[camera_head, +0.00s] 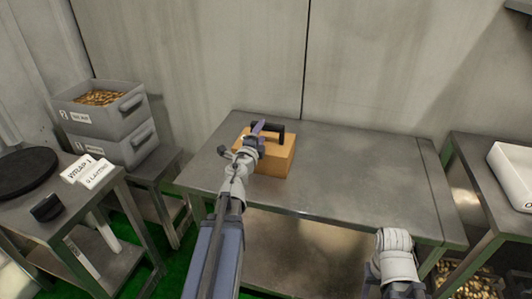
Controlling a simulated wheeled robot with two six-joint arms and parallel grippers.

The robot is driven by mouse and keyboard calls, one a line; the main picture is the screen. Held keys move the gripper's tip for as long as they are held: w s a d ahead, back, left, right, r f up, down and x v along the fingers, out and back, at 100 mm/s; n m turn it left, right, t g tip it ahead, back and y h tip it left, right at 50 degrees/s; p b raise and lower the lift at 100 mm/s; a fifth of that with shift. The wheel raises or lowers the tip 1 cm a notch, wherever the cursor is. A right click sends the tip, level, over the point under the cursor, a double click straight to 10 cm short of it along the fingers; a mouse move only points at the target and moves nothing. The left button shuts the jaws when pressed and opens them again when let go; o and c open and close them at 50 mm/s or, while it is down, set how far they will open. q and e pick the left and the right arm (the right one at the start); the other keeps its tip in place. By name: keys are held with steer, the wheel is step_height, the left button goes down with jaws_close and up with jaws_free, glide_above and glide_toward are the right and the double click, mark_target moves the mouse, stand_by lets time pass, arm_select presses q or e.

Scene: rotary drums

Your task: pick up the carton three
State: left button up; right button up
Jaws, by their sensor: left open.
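An orange-brown carton (277,161) sits on the grey metal table (345,185), toward its left back part. My left arm reaches in from the lower left, and my left gripper (262,136) is over the carton's top, open. The gripper covers part of the carton's top and left side. A dark bracket-like shape stands at the carton's top; I cannot tell whether it is a handle or part of the gripper. Whether the fingers touch the carton is unclear. My right arm shows at the lower right, with its gripper out of view.
Two stacked grey bins (107,120) stand at the left, the upper one holding brownish pieces. A side table at the left holds a black round plate (25,170) and white labels (88,171). A white tray (512,175) is at the right. The table's right half is clear.

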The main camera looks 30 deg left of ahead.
arm_select(q)
glide_above(267, 136)
steer(key=shift+f, duration=0.1)
steer(key=shift+s, duration=0.1)
jaws_close()
stand_by(0.9)
stand_by(1.0)
